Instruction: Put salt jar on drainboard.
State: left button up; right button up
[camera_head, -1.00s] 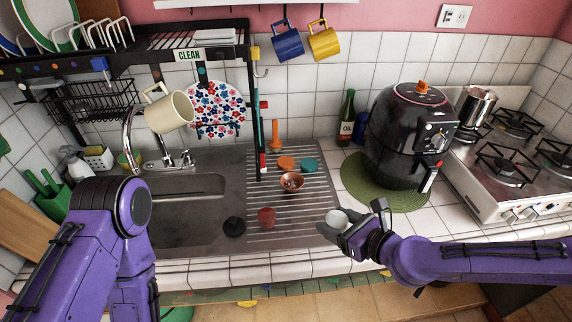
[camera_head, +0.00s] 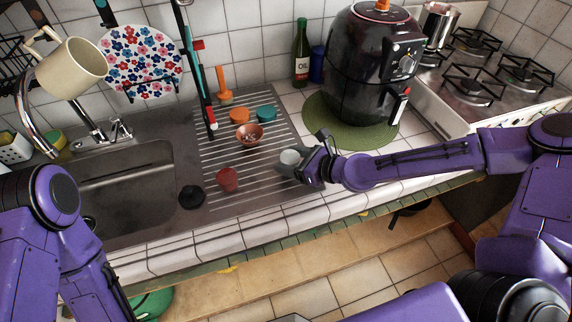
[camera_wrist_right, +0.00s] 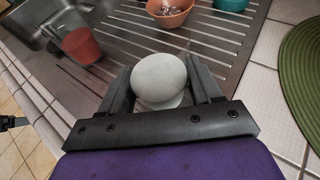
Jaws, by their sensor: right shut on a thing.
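The white, rounded salt jar (camera_head: 290,157) is held between the fingers of my right gripper (camera_head: 292,165). In the right wrist view, the pale jar (camera_wrist_right: 158,78) sits between the two dark fingers of the gripper (camera_wrist_right: 160,95), which hide its sides. The drainboard (camera_head: 255,180) is the ribbed grey metal surface right of the sink. The jar is at the right front part of the drainboard in the head view; I cannot tell whether it touches it. In the wrist view the drainboard (camera_wrist_right: 205,50) lies beyond the jar. My left arm shows at lower left, but its gripper is out of view.
On the drainboard are a red cup (camera_head: 227,179), a copper-coloured bowl (camera_head: 249,140), an orange item (camera_head: 239,116) and a teal one (camera_head: 266,115). A black item (camera_head: 191,196) lies by the sink (camera_head: 130,190). A black air fryer (camera_head: 370,70) stands on a green mat (camera_head: 318,125).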

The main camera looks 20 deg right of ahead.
jog(key=shift+w+f, duration=0.35)
jog(key=shift+f, duration=0.45)
jog(key=shift+w, duration=0.2)
jog(key=shift+s, duration=0.35)
jog(key=o, duration=0.9)
jog(key=shift+c, duration=0.2)
jog(key=o, duration=0.3)
jog(key=shift+w+f, duration=0.1)
jog(key=shift+w, duration=0.05)
pick_arm(q)
jog(key=shift+w+f, duration=0.35)
jog(key=shift+f, duration=0.35)
